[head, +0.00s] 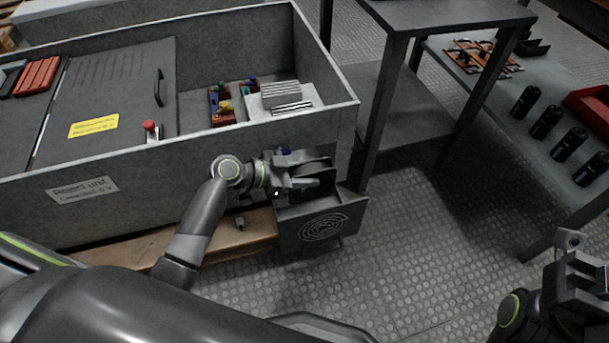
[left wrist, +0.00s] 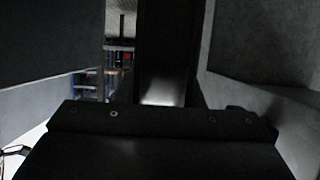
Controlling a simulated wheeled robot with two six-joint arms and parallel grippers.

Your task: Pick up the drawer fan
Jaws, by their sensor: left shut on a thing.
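An open drawer (head: 318,228) with a round spiral grille on its front sticks out from the right end of the big grey cabinet. The drawer fan (head: 313,181), a dark squarish body, stands in or just above the drawer, partly hidden by my gripper. My left gripper (head: 300,183) reaches over the drawer from the left and is shut on the fan. In the left wrist view a dark upright slab (left wrist: 172,45), seemingly the fan edge-on, fills the middle ahead of the gripper. The fan's lower part is hidden. My right gripper (head: 582,275) is at the lower right, away from the drawer; its jaws are unclear.
The grey cabinet (head: 215,140) has tall walls and holds small coloured parts and a finned block (head: 281,95). A dark metal table (head: 440,15) stands behind right. A bench (head: 490,105) with several black cylinders is at the right. The floor right of the drawer is clear.

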